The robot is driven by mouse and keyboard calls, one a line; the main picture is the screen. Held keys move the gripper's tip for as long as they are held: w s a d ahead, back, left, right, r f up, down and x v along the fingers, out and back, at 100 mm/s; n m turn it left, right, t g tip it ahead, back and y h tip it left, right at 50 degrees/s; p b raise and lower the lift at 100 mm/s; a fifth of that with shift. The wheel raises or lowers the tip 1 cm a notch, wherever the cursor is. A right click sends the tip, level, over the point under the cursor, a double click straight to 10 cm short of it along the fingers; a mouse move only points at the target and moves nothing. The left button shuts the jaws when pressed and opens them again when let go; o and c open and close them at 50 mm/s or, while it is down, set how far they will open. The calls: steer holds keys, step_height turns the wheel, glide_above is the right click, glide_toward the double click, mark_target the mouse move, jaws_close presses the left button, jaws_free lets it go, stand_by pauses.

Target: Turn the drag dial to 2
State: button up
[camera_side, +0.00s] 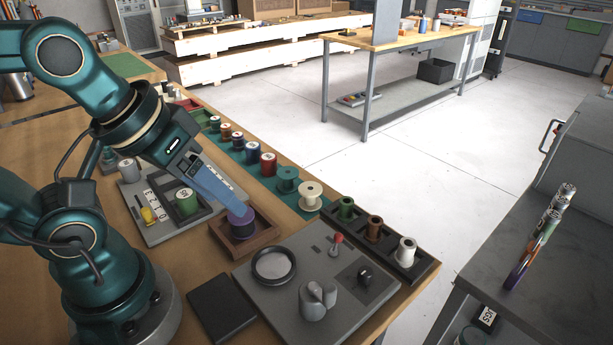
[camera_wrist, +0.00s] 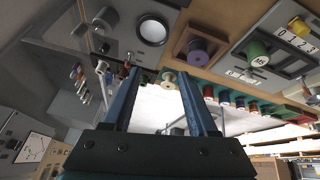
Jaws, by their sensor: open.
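In the wrist view the large grey knob (camera_wrist: 105,18) is at the top left, near the meter (camera_wrist: 152,30). My gripper (camera_side: 240,212) is above the purple spool, left of the panel. In the wrist view its two blue fingers (camera_wrist: 160,76) are apart with nothing between them.
The purple spool (camera_side: 239,224) sits in a wooden tray (camera_side: 262,239) beside the panel. A black rack (camera_side: 423,269) with several spools borders the panel's right side. More spools line the bench edge. A dark flat block (camera_side: 222,306) lies left of the panel.

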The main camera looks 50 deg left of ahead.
steer(key=n, duration=0.1)
steer(key=r+n, duration=0.1)
steer(key=n, duration=0.1)
steer(key=shift+w+d+r+n, duration=0.15)
steer(key=shift+w+n, duration=0.1)
steer(key=shift+n, duration=0.15)
steer(key=m, duration=0.3)
steer(key=f+m, duration=0.1)
steer(key=m, duration=0.2)
steer(key=shift+s+f, duration=0.15)
steer(key=shift+f, duration=0.05)
